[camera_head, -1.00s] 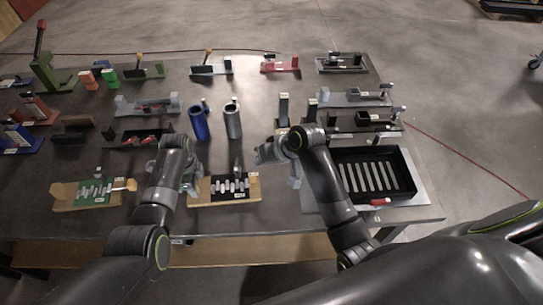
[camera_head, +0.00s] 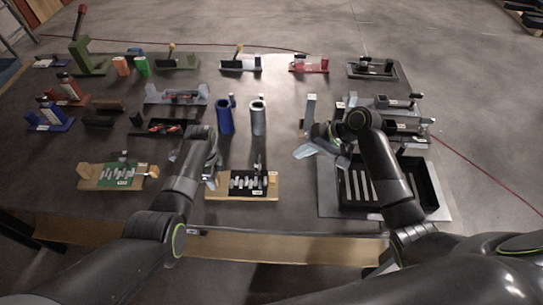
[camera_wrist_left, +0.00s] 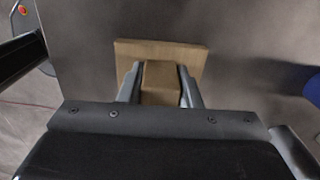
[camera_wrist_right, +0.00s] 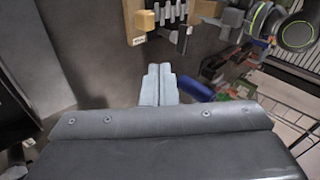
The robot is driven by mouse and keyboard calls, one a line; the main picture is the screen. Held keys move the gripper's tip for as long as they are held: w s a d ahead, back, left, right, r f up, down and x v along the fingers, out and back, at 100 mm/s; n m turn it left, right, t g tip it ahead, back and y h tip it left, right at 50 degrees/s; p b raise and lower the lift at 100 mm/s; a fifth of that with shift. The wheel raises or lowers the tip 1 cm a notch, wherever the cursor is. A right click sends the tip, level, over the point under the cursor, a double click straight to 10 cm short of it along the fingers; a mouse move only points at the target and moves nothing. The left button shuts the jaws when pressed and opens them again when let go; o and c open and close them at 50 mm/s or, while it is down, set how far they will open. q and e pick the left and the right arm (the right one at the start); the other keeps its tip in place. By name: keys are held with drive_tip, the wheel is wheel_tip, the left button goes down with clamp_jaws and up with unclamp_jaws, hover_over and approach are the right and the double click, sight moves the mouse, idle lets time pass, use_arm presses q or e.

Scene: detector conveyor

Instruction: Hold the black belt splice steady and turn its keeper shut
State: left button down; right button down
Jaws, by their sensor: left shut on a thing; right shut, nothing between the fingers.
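The black belt splice (camera_head: 248,183) lies on a wooden base (camera_head: 241,198) near the table's front edge, with a row of grey pieces across its dark plate. My left gripper (camera_head: 212,178) is at the base's left end. In the left wrist view it is shut on a wooden block (camera_wrist_left: 160,82) standing on the base. My right gripper (camera_head: 303,151) is shut and empty, apart from the splice, to its right and behind it. In the right wrist view its fingers (camera_wrist_right: 158,85) are together, and the splice (camera_wrist_right: 172,12) shows at the top edge. I cannot make out the keeper's position.
A similar green splice (camera_head: 118,176) on a wooden base stands to the left. A blue cylinder (camera_head: 225,115) and a grey cylinder (camera_head: 258,117) stand behind the black splice. A black slotted tray (camera_head: 428,188) lies to the right. Bare table lies between splice and tray.

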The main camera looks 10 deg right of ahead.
sight(258, 168)
drive_tip(key=shift+m+y, duration=0.5)
drive_tip(key=shift+m, duration=0.2)
drive_tip(key=x, duration=0.3)
drive_tip(key=w+x, duration=0.1)
drive_tip(key=x, duration=0.3)
drive_tip(key=w+x, duration=0.1)
drive_tip(key=x, duration=0.2)
drive_tip(key=shift+w+r, duration=0.1)
drive_tip(key=shift+w+a, duration=0.25)
drive_tip(key=shift+a, duration=0.45)
